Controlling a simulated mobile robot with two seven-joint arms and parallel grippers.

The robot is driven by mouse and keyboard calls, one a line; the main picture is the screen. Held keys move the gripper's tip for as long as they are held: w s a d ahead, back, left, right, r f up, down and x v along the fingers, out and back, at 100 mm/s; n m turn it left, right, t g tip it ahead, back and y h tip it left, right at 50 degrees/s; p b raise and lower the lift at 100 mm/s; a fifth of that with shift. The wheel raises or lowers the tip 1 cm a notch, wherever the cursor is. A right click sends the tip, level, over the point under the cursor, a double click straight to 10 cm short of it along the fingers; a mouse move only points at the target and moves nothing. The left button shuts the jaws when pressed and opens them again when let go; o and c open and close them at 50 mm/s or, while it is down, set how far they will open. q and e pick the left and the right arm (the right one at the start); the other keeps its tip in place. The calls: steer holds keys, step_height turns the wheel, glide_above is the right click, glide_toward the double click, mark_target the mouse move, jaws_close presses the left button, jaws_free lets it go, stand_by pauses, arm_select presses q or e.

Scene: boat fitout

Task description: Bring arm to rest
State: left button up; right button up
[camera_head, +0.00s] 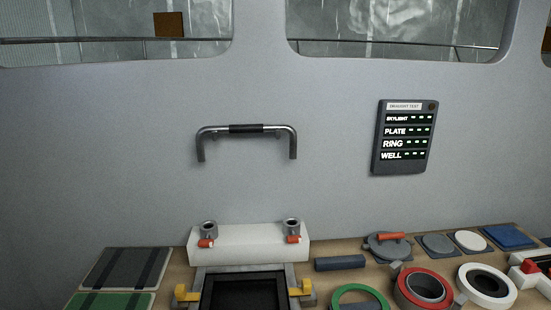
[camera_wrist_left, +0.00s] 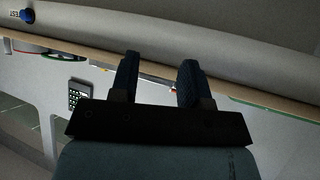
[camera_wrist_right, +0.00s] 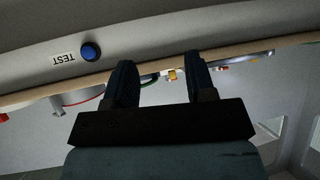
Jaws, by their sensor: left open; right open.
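My left gripper (camera_wrist_left: 158,78) shows in the left wrist view. Its two dark fingers are apart with nothing between them. My right gripper (camera_wrist_right: 160,80) shows in the right wrist view, also with its fingers apart and empty. Neither gripper nor arm shows in the head view. Behind each gripper's fingers, the edge of the worktop runs across the wrist view, and the fingers appear clear of it. How far each gripper is from the worktop I cannot tell.
The worktop (camera_head: 180,270) holds a white block (camera_head: 248,243), a black-framed opening, a red ring (camera_head: 401,287), a white ring (camera_head: 487,284) and a green ring (camera_head: 337,296). A handrail (camera_head: 246,129) and a draught test panel (camera_head: 403,137) are on the wall. A blue TEST button (camera_wrist_right: 91,51) is nearby.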

arm_select(q)
step_height(320, 180, up, 12)
steer(key=a+p, duration=0.1)
steer(key=p, duration=1.3)
steer(key=shift+s+m, duration=0.3)
steer(key=shift+s, duration=0.05)
